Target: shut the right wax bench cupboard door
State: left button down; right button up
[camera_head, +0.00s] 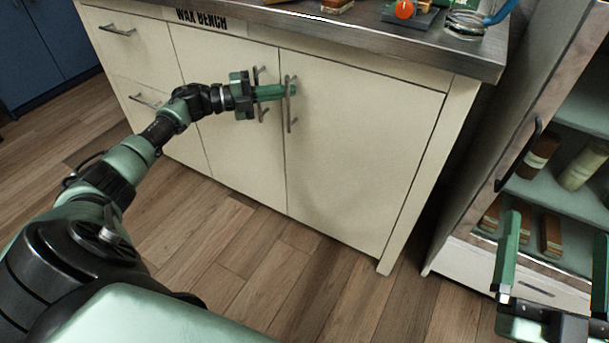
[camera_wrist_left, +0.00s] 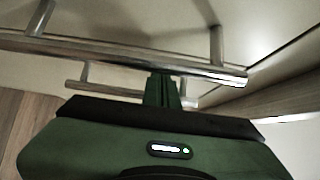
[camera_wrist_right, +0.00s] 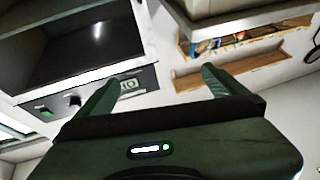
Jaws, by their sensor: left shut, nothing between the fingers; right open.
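The wax bench cupboard's right door (camera_head: 360,150) is a cream panel that looks about flush with its frame; I cannot tell if a small gap is left. Its vertical metal handle (camera_head: 289,105) is near its left edge. My left gripper (camera_head: 292,90) is shut and empty, its fingertips at this handle. In the left wrist view the shut fingers (camera_wrist_left: 162,90) reach up to a metal handle bar (camera_wrist_left: 120,58); contact is unclear. My right gripper (camera_head: 553,262) is open and empty at the lower right, away from the bench.
The left door's handle (camera_head: 261,95) is close beside my left fingers. The bench top (camera_head: 390,37) carries several small items. An open shelf unit (camera_head: 575,195) with jars and blocks stands at the right. Wooden floor (camera_head: 250,250) in front of the bench is clear.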

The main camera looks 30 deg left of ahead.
pick_arm(q)
jog(key=shift+w+a+r+t+y, duration=0.3)
jog(key=shift+w+a+r+t, duration=0.15)
jog(key=shift+r, duration=0.2)
jog(key=f+p+v, duration=0.1)
jog(key=v, duration=0.6)
jog(key=shift+s+g+p, duration=0.4)
jog(key=shift+s+g, duration=0.05)
jog(key=shift+s, duration=0.1)
pick_arm(e)
notch_tip(320, 180, down, 8)
jog(key=w+d+g+h, duration=0.1)
jog(key=w+g+h, duration=0.1)
jog(key=g, duration=0.2)
jog(key=shift+f+g, duration=0.25)
jog(key=shift+g, duration=0.15)
jog(key=shift+d, duration=0.1)
